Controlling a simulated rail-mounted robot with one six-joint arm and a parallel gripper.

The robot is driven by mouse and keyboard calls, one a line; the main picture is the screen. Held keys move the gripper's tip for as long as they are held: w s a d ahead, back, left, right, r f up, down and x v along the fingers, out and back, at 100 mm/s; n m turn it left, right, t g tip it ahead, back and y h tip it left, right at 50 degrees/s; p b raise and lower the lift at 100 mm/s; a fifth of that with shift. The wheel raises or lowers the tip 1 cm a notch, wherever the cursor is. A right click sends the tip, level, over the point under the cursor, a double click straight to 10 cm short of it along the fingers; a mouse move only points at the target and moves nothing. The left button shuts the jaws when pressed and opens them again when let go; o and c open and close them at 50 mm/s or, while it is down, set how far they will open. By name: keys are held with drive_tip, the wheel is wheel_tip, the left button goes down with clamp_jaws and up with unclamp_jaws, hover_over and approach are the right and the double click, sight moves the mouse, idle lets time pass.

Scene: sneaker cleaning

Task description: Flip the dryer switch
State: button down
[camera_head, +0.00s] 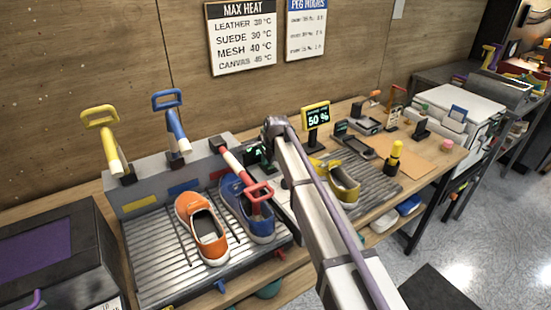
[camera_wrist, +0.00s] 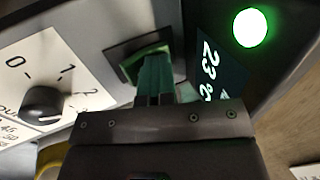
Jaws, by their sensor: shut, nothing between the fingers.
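In the wrist view, the dryer switch (camera_wrist: 146,53) is green and sits in a dark square frame on a grey panel. My gripper (camera_wrist: 158,82) is shut and empty, its fingers pointing at the switch and covering its lower part. I cannot tell whether the fingers touch it. Right of the switch, a dark display (camera_wrist: 212,72) shows "23" in light digits, beside a lit green lamp (camera_wrist: 250,27). In the head view, my arm reaches the dark dryer panel (camera_head: 256,158) at the back of the bench; the fingers are not clear there.
A black dial (camera_wrist: 42,102) marked 0, 1, 2 is left of the switch. An orange shoe (camera_head: 202,228) and a blue shoe (camera_head: 246,208) lie on the ribbed tray (camera_head: 150,255). A yellow shoe (camera_head: 343,186) is right of my arm.

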drive_tip(key=shift+s+d, duration=0.1)
drive_tip(key=shift+d, duration=0.05)
drive_tip(key=shift+s+d+f, duration=0.1)
drive_tip(key=shift+s+d, duration=0.4)
drive_tip(key=shift+s, duration=0.15)
drive_tip(key=p+v, duration=1.3)
drive_tip(key=v, duration=0.1)
drive_tip(key=shift+s+d, duration=0.3)
drive_tip(key=shift+f, duration=0.15)
